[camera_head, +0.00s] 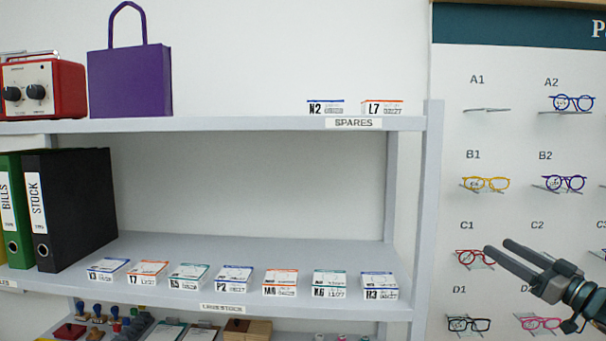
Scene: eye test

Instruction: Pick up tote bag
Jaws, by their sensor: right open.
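A purple tote bag (130,80) stands upright on the top shelf, left of the middle, with its handle loop (127,22) standing up above it. My right gripper (496,250) is at the lower right, in front of the glasses board, open and empty. It is far to the right of the bag and lower than it. My left gripper is not in view.
A red radio (42,88) stands just left of the bag. Small boxes (384,107) sit at the right of the top shelf (240,125). Binders (72,205) and several small boxes (233,279) stand on the shelf below. A glasses board (515,135) is at right.

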